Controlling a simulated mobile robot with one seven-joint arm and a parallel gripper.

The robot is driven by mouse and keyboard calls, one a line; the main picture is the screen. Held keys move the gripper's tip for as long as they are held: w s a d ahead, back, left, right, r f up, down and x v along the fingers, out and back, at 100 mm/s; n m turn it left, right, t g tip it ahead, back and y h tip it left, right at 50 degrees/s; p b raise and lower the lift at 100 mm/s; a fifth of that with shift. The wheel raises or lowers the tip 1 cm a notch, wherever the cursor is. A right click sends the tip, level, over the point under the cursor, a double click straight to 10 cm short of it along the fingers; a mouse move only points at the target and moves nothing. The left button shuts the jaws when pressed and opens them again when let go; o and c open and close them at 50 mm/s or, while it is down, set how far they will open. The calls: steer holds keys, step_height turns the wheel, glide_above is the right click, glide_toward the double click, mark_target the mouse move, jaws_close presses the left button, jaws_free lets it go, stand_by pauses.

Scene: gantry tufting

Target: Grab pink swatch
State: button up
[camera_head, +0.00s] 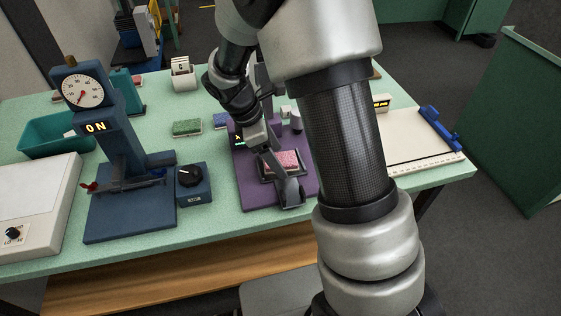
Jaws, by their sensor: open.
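The pink swatch (289,159) is a small speckled pink block. It lies in a dark holder on the purple base (253,198) of a device near the table's middle. My gripper (283,178) is open, low over the purple base, right beside the swatch at its left and near side. A grey finger partly covers the holder's edge. I cannot tell whether a finger touches the swatch. My forearm hides the right part of the purple device.
A green swatch (187,128) and a blue swatch (221,120) lie behind left. A dark blue press with a dial (82,91), a control box (194,185) and a teal bin (45,137) stand left. A white board with a blue bar (440,128) lies right.

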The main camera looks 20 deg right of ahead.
steer(key=c, duration=1.1)
steer(key=shift+r, duration=0.1)
